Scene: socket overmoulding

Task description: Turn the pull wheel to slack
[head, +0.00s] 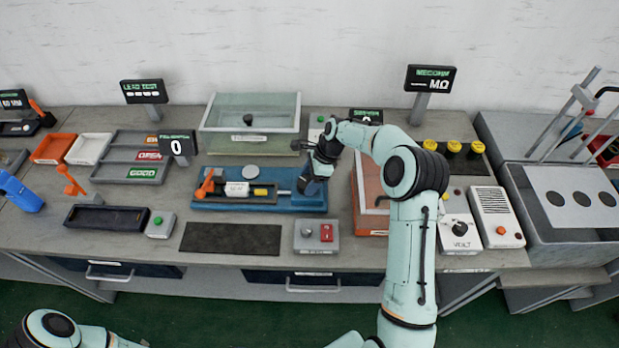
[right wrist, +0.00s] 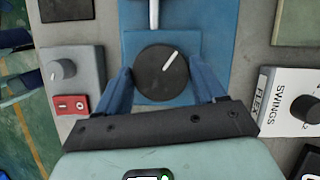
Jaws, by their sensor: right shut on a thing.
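The pull wheel (right wrist: 161,82) is a round black knob with a white pointer line, on a blue plate. In the right wrist view its line points up and to the right. My right gripper (right wrist: 161,73) is shut on the wheel, with one blue finger at each side. In the head view the right gripper (head: 312,184) is over the right end of the blue fixture (head: 225,207) and hides the wheel. No slack marking is readable near the wheel. My left gripper is out of view; only part of the left arm shows at the bottom left.
A grey box with a knob and red switch (head: 327,233) stands in front of the fixture, beside a dark mat (head: 231,238). An orange tray (head: 370,200) is close on the right. The white "SWINGS" box (right wrist: 292,105) shows in the wrist view.

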